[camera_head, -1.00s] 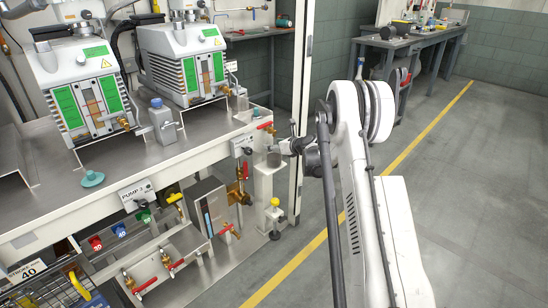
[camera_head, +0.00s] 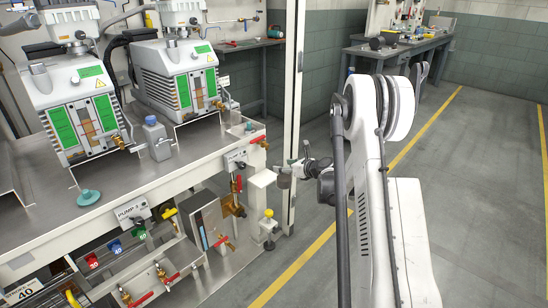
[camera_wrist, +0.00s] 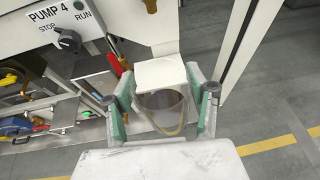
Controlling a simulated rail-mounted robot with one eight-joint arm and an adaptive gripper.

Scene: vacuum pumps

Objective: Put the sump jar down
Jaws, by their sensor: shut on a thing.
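The sump jar (camera_wrist: 166,112) is a see-through grey cup with a brownish lower rim. It is between the two fingers of my gripper (camera_wrist: 163,103), which is shut on it. In the head view the jar (camera_head: 284,181) hangs from my gripper (camera_head: 292,168), just right of the white stand (camera_head: 262,180). The stand's square top (camera_wrist: 160,73) shows beyond the jar in the wrist view. The jar looks clear of the stand's top, over its outer side. Its underside is not clear to see.
A bench (camera_head: 170,171) with white pumps stands on the left. A switch panel (camera_wrist: 66,36), red-handled valves (camera_head: 259,142) and a yellow-topped fitting (camera_head: 268,214) are near the stand. A white upright post (camera_head: 292,110) rises close behind. Open floor (camera_head: 470,200) lies right.

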